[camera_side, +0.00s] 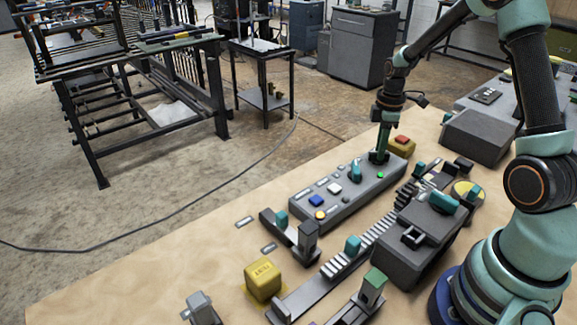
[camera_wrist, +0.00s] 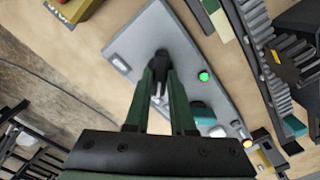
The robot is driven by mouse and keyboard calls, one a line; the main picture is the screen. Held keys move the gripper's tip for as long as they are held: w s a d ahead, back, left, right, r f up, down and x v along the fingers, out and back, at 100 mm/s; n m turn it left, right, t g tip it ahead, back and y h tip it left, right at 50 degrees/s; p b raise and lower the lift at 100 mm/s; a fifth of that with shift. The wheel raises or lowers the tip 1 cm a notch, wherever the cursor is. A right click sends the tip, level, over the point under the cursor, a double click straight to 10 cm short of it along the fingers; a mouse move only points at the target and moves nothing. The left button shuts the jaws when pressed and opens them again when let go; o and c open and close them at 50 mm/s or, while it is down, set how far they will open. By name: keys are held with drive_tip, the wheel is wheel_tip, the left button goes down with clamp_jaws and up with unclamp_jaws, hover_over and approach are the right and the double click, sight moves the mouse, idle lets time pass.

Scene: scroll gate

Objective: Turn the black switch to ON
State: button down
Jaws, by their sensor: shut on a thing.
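The black switch (camera_wrist: 161,58) is on the far end of a long grey control panel (camera_side: 335,208), which also shows in the wrist view (camera_wrist: 140,38). My gripper (camera_side: 380,157) points down onto that end of the panel. In the wrist view its two green fingers (camera_wrist: 160,75) come together on the black switch and hide part of it. A green light (camera_wrist: 204,77) glows on the panel beside the switch; it also shows in the side view (camera_side: 380,175). I cannot read which way the switch points or any ON mark.
A teal knob (camera_side: 355,171), a white button (camera_side: 334,188) and a blue button (camera_side: 316,201) stand nearer on the panel. A yellow box with a red top (camera_side: 401,146) sits just behind it. A toothed rail (camera_side: 352,262) and dark grey box (camera_side: 415,245) lie to the right.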

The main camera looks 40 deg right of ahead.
drive_tip(key=shift+r, duration=0.1)
idle(0.3)
drive_tip(key=c, duration=0.8)
unclamp_jaws()
drive_tip(key=shift+o, duration=0.2)
wheel_tip(320, 180, up, 12)
drive_tip(key=s+a+r+m+t, duration=0.2)
drive_tip(key=s+a+r+m, duration=0.1)
drive_tip(key=a, duration=0.6)
drive_tip(key=s+a+r+m+t, duration=0.3)
drive_tip(key=s+a+m, duration=0.3)
drive_tip(key=a, duration=0.4)
drive_tip(key=shift+s+a+r+t, duration=0.15)
drive_tip(key=shift+s+r+t, duration=0.15)
drive_tip(key=shift+s, duration=0.05)
